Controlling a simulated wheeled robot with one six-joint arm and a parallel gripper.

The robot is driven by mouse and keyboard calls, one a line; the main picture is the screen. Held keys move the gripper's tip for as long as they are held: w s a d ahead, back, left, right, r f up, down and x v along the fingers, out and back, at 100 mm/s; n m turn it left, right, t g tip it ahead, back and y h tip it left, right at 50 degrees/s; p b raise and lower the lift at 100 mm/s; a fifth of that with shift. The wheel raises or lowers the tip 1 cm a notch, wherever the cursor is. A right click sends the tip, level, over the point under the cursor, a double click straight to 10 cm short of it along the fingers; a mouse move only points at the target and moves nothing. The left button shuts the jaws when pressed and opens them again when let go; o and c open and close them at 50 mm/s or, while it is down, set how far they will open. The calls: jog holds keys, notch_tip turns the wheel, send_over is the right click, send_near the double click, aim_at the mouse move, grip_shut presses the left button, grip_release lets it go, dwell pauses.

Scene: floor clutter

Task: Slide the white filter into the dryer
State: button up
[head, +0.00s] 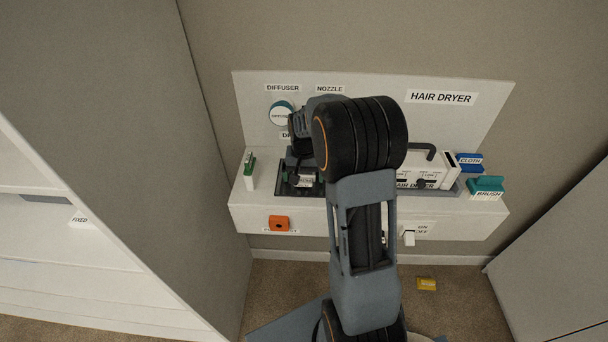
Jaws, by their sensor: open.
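The white dryer body (425,174), labelled HAIR DRYER, lies on the shelf right of centre, partly hidden behind my arm. My gripper (303,176) is open and points down over a dark tray (287,189) left of the dryer. A small pale piece with a partly hidden label (307,181) sits at the jaws; I cannot tell whether it is the filter or whether the jaws touch it. A narrow white piece with a green edge (250,171) stands upright at the shelf's left end, apart from my gripper; its name is not readable.
A blue CLOTH block (469,158) and a teal BRUSH block (487,185) lie at the shelf's right end. A round diffuser (281,113) is on the back panel. An orange block (279,223) and a white switch (409,238) are on the front. A yellow block (427,284) lies on the floor.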

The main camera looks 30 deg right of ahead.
jog(key=shift+c, duration=0.2)
jog(key=c, duration=0.8)
jog(key=shift+r, duration=0.1)
